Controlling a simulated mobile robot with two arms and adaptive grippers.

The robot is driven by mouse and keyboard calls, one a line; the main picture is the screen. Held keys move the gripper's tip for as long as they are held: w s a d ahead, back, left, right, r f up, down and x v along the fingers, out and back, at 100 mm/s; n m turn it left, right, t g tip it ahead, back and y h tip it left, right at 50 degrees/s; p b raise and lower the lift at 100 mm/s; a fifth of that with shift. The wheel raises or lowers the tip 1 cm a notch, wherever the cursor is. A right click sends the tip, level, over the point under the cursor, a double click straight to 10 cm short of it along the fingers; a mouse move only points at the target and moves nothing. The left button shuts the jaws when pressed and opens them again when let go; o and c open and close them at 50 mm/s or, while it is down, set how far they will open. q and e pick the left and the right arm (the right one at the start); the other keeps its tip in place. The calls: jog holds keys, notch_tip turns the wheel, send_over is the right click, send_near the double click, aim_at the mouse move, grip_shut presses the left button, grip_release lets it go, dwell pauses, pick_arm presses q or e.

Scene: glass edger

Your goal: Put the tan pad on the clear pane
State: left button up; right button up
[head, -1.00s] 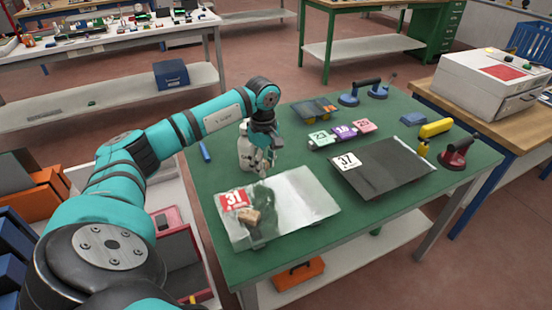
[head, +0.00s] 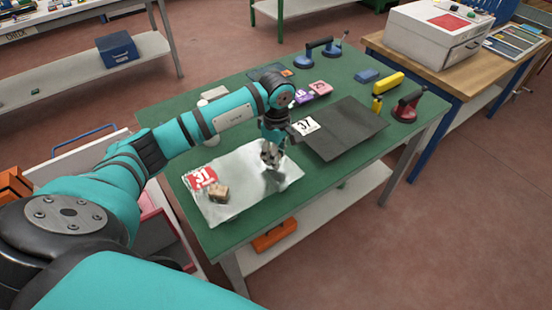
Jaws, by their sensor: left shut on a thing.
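The clear pane (head: 240,203) lies on the green table (head: 240,229), with a red label 31 (head: 200,178) at its left corner. A small tan-brown block (head: 218,193) lies on the pane beside this label; I cannot tell for sure whether it is the tan pad. My left gripper (head: 270,160) points down over the pane's far right part, apart from the block. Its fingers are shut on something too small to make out. I cannot tell whether the fingertips touch the pane. My right gripper is not in view.
A dark pane (head: 348,136) with label 37 lies right of the clear pane. Purple and pink tags, blue suction cups (head: 306,59), a yellow tool (head: 388,83) and a red-handled cup (head: 408,106) stand farther back. My left arm hides part of the table's left side.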

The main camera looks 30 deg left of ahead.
pick_arm(q)
notch_tip(320, 180, down, 3)
jog(key=shift+f+p, duration=0.1)
jog(key=shift+p, duration=0.55)
jog(key=shift+f, duration=0.1)
jog(key=shift+f+b, duration=0.15)
jog(key=shift+b, duration=0.15)
jog(key=o, duration=0.6)
jog(key=shift+o, duration=0.5)
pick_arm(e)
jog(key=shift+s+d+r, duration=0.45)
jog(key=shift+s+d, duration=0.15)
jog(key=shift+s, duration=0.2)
pick_arm(q)
jog(key=shift+r, duration=0.2)
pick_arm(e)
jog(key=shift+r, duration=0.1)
